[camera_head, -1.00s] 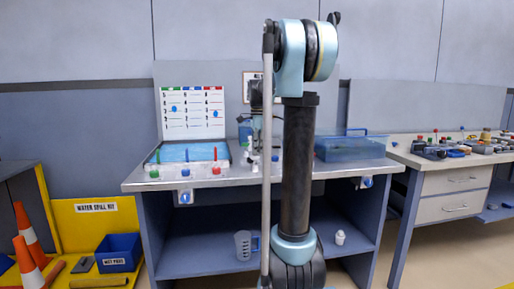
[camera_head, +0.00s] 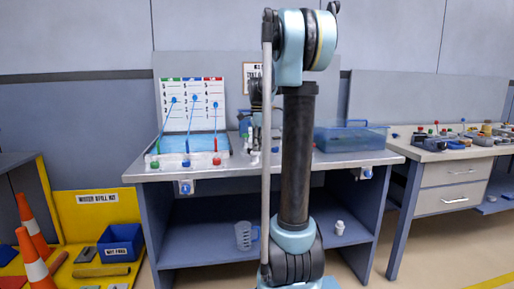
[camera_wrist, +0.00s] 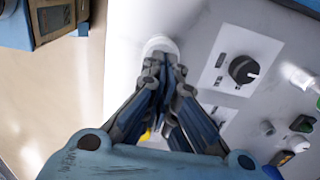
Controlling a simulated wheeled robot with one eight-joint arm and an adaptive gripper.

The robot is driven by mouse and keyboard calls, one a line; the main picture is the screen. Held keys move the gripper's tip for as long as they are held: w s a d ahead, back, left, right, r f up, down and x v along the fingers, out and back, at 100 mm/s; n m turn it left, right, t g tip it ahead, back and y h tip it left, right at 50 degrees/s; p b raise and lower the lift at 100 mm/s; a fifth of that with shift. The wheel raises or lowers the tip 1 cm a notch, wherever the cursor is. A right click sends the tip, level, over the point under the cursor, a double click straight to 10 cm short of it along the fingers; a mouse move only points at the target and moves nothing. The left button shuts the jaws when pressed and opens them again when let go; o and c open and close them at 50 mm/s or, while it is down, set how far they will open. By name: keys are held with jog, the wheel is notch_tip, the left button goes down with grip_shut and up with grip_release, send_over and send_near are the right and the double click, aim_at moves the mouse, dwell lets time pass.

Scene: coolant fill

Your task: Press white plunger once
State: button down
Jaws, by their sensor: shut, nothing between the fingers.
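In the wrist view a round white plunger (camera_wrist: 158,44) shows at the top end of my gripper (camera_wrist: 165,62). The two fingers are closed together with nothing between them. The fingertips overlap the plunger's lower edge in the picture; I cannot tell whether they touch it or hang above it. The fingers hide part of what lies below it. In the head view my arm stands in front of the dispenser area, and the plunger cannot be made out there.
The head view shows the workbench (camera_head: 340,160), a blue bin (camera_head: 350,140), a chart (camera_head: 192,90) and a measuring jug (camera_head: 244,236) on the shelf.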

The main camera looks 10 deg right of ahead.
notch_tip(320, 180, up, 14)
dwell(0.6)
jog(key=shift+f, duration=0.1)
dwell(0.4)
jog(key=s+a+f+n+t, duration=0.1)
jog(key=s+f+n+t, duration=0.1)
jog(key=s+f+n, duration=1.6)
jog(key=s+f, duration=1.5)
jog(key=s, duration=0.2)
jog(key=shift+s+a, duration=0.15)
jog(key=shift+a, duration=0.25)
jog(key=shift+w+f, duration=0.25)
jog(key=shift+w, duration=0.2)
